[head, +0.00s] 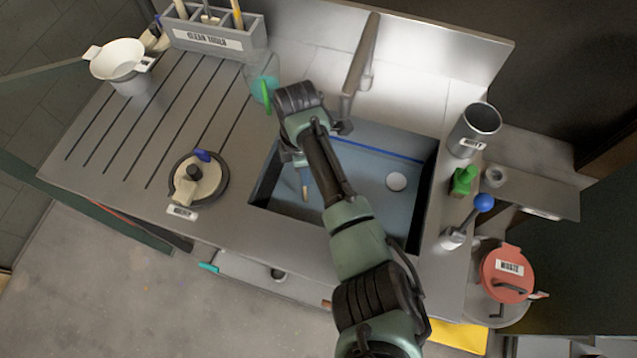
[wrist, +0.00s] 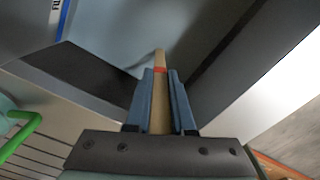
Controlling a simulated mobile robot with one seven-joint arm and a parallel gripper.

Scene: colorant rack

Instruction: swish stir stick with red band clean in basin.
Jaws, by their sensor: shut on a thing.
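My gripper (wrist: 160,103) is shut on the stir stick (wrist: 157,120), a light wooden stick with a red band just past the fingertips in the wrist view. The stick points away from the gripper, toward the basin. In the head view my gripper (head: 301,163) is over the left part of the basin (head: 375,218), and the stick's lower end (head: 304,192) shows below it. The basin is a sunken grey-blue sink with a blue line along its back wall and a round pale drain. I cannot tell whether the stick's tip touches the water.
A tool caddy (head: 215,38) and a white strainer on a cup (head: 119,62) stand at the back left. A lidded pot (head: 197,183) sits left of the basin. A metal cup (head: 474,130), a green object (head: 463,181) and a blue-knobbed lever (head: 484,203) stand at right.

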